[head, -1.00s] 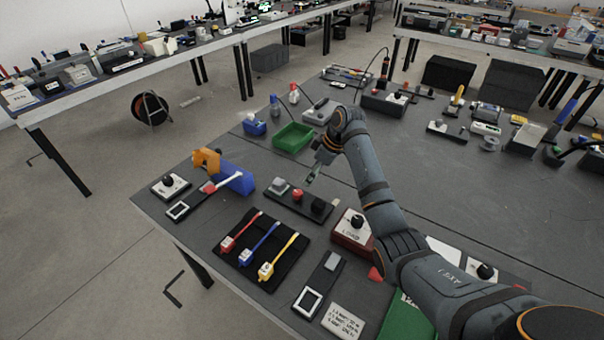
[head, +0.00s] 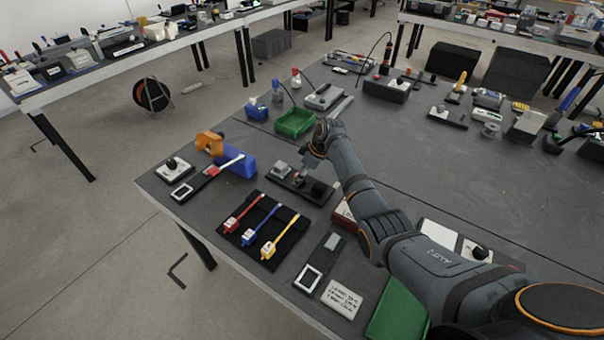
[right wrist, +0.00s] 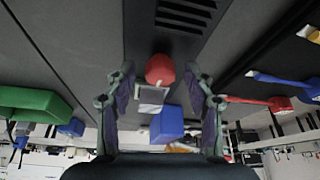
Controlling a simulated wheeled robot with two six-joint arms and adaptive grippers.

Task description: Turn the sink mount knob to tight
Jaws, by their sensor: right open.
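My left gripper is not in view.
A blue block with an orange part (head: 236,162) and a white-topped box with a black knob (head: 172,167) lie to the left. A black mat (head: 262,227) with colored handles is nearer. A green bin (head: 294,123) stands behind. A red box (head: 343,213) is partly under my arm.

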